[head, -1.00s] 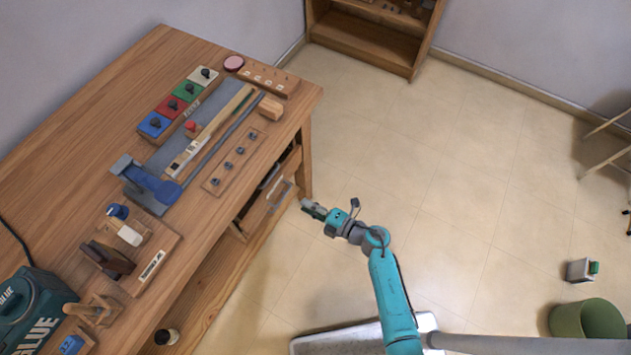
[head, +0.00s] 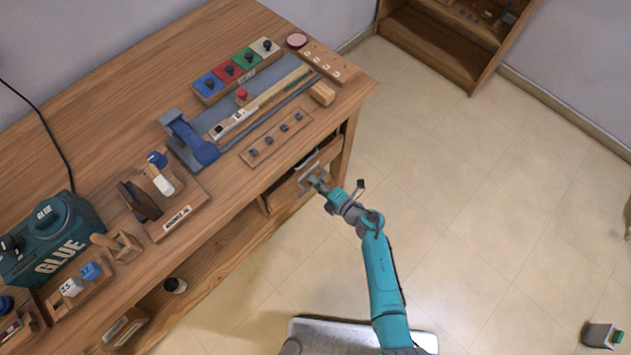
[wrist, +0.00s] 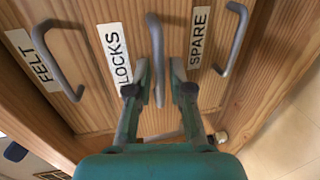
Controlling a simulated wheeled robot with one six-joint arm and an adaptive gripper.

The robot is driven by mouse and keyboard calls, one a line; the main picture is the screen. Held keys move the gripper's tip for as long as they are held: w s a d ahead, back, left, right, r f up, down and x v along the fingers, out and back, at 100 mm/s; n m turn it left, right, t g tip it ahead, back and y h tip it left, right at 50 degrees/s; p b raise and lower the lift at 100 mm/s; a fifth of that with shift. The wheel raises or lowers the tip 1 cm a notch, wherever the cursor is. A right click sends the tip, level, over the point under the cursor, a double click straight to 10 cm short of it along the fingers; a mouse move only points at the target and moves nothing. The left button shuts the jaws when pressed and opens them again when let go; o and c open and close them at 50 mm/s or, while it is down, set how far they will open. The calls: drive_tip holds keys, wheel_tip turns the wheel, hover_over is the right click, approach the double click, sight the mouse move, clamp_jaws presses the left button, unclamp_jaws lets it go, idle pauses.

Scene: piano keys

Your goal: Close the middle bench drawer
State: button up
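The middle bench drawer (wrist: 176,40), labelled LOCKS, fills the centre of the wrist view. Its grey handle (wrist: 156,58) lies between the two fingers of my gripper (wrist: 159,90). The fingers are spread and stand apart on either side of the handle. In the head view my gripper (head: 317,180) is at the bench front, beside a grey drawer handle (head: 308,158). A dark opening shows behind the drawer front there. How far the drawer stands out is hard to tell.
In the wrist view the FELT drawer (wrist: 38,75) is left and the SPARE drawer (wrist: 208,70) right, each with a handle. The workbench (head: 105,95) holds tools and a glue box (head: 55,240). Open floor (head: 460,200) lies to the right.

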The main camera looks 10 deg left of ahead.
sight(308, 176)
drive_tip(key=shift+w+a, duration=0.15)
drive_tip(key=shift+a, duration=0.05)
clamp_jaws()
drive_tip(key=x, duration=0.3)
drive_tip(key=shift+w+a+r, duration=0.25)
drive_tip(key=shift+a, duration=0.1)
unclamp_jaws()
